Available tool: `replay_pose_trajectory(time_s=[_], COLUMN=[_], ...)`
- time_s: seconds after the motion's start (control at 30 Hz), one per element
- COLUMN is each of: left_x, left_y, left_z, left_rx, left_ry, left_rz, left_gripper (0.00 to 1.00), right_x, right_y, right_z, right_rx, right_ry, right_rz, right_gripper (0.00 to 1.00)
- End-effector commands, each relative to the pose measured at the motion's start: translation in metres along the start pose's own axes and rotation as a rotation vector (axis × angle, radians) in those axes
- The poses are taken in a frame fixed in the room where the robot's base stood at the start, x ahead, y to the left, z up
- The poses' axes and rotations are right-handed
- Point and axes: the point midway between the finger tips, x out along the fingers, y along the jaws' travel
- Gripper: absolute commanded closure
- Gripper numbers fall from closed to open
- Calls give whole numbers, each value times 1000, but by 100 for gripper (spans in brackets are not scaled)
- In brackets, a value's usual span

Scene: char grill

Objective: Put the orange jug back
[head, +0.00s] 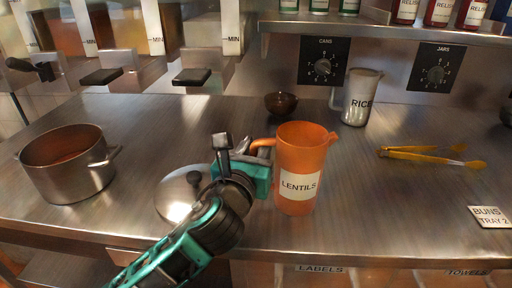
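The orange jug (304,155), labelled LENTILS, is upright over the front middle of the steel counter, its spout to the right and its handle to the left. I cannot tell whether its base touches the counter. My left gripper (241,150) is at the jug's handle side, and its teal and black body hides the lower part of the handle. I cannot tell whether its fingers are closed on the handle. My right gripper is not in view.
A steel pot (69,178) stands at left; a round lid (184,193) lies behind my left arm. A dark bowl (281,103) and the RICE jug (360,98) stand at the back. Yellow tongs (432,155) lie at right. A shelf (385,27) with bottles overhangs the back.

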Motion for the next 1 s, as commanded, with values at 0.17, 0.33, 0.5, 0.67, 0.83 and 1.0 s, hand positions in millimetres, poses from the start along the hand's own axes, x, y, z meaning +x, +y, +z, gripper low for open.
replay_pose_trajectory(time_s=[0.17, 0.33, 0.5, 0.67, 0.83, 1.0], left_x=[0, 0, -6, -32, -70, -100], left_y=[0, 0, 0, 0, 0, 0], left_z=[0, 0, 4, 3, 3, 2], left_rx=[0, -1, -1, 0, -2, -1], left_ry=[0, -1, -1, 1, 3, 3], left_rz=[0, 0, -1, -2, -2, -1], left_gripper=[54, 54, 54, 54, 54, 54], right_x=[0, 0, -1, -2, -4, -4], right_y=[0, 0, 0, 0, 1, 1], right_z=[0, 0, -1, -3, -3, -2], right_rx=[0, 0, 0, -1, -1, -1], right_ry=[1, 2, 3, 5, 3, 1], right_rz=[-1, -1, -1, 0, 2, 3], right_gripper=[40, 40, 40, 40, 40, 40])
